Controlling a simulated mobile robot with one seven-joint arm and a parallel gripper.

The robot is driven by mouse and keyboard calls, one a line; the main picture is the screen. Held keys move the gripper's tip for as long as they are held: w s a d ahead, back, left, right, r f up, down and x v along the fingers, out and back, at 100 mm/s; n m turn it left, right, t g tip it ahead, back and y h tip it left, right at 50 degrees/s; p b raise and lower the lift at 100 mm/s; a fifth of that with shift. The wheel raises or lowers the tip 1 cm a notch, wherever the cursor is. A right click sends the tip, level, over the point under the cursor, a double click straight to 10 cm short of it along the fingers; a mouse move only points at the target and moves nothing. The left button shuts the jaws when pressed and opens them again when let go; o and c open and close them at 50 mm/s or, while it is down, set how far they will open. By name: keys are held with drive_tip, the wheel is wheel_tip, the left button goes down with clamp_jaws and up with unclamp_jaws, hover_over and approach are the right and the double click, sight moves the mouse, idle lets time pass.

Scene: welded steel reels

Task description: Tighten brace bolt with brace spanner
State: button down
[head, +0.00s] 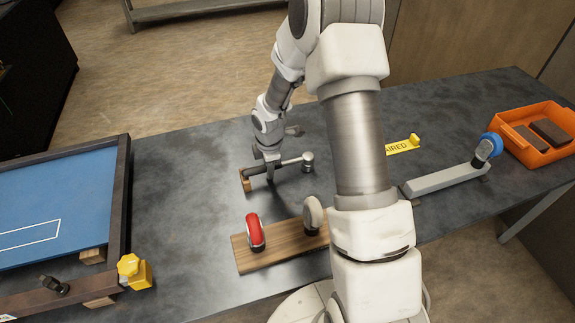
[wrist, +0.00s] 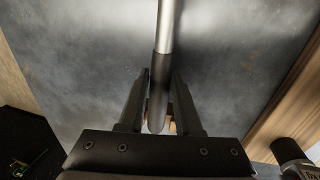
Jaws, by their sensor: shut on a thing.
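The spanner, with a dark grip and a bright steel shaft (head: 290,162), lies low over the grey table, its round head (head: 307,161) to the right. My gripper (head: 270,172) is around its handle, near the left end. In the wrist view my gripper's two black fingers (wrist: 160,90) close on the dark handle (wrist: 160,72), and the steel shaft (wrist: 166,25) runs up out of the picture. A small wooden block (head: 245,184) is by the handle's end; I cannot tell whether they touch. I cannot pick out the brace bolt for sure.
A wooden board (head: 278,250) with a red rounded piece (head: 256,232) and a pale one (head: 313,215) lies in front. A dark-framed blue panel (head: 40,200) with a yellow knob (head: 130,266) is left. A grey bar (head: 440,180) and orange bin (head: 540,155) are right.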

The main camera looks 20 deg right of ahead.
drive_tip(key=shift+r+p, duration=2.25)
drive_tip(key=shift+r, duration=1.1)
